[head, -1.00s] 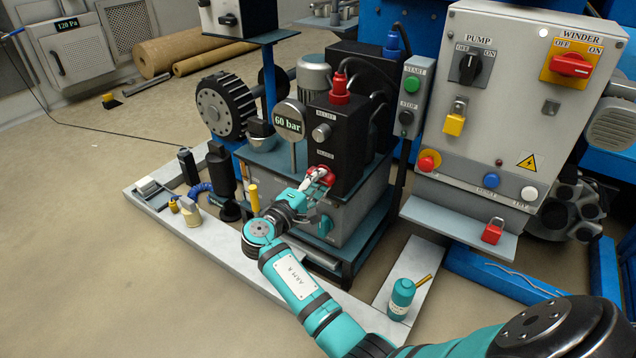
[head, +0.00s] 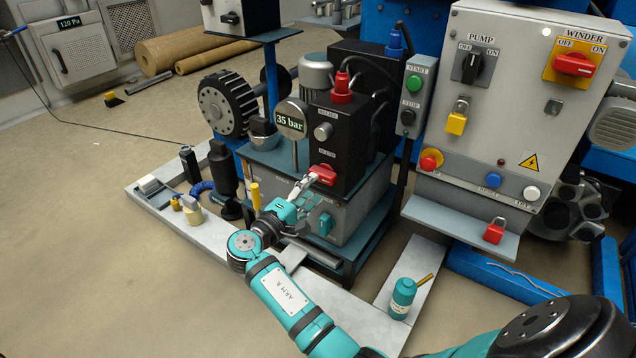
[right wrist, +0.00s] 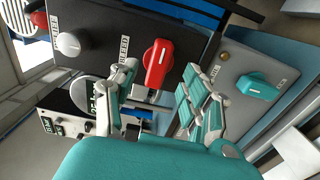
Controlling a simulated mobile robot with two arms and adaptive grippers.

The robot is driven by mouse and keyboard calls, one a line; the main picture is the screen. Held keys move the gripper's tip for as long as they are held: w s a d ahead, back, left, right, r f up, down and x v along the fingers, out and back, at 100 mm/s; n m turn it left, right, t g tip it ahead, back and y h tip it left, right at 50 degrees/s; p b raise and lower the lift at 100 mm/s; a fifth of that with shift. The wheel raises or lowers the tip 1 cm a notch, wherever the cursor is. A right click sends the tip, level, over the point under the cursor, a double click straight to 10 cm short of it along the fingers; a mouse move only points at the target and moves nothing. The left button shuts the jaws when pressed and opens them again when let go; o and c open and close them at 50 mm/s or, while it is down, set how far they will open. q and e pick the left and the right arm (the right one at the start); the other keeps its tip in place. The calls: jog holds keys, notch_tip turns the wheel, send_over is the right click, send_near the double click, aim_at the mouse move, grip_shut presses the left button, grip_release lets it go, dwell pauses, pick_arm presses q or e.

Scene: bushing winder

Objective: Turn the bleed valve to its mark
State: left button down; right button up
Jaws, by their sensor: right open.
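The bleed valve is a red knob (head: 323,174) on the front of the black block, just below a small label. In the right wrist view the red knob (right wrist: 158,63) shows a white pointer line, with a white label beside it. My right gripper (head: 306,186) is just in front and to the lower left of the knob. In the right wrist view its fingers (right wrist: 158,88) are spread and empty, with the knob beyond the gap between them. The round gauge (head: 291,119) reads 35 bar. My left gripper is out of view.
A grey relief knob (head: 323,131) sits above the bleed valve, and a teal knob (head: 325,224) below it on the grey tank. A control cabinet (head: 535,110) stands to the right. A teal bottle (head: 402,298) stands near my right arm.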

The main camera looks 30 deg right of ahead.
jog(key=shift+v, duration=1.55)
jog(key=shift+w, duration=0.1)
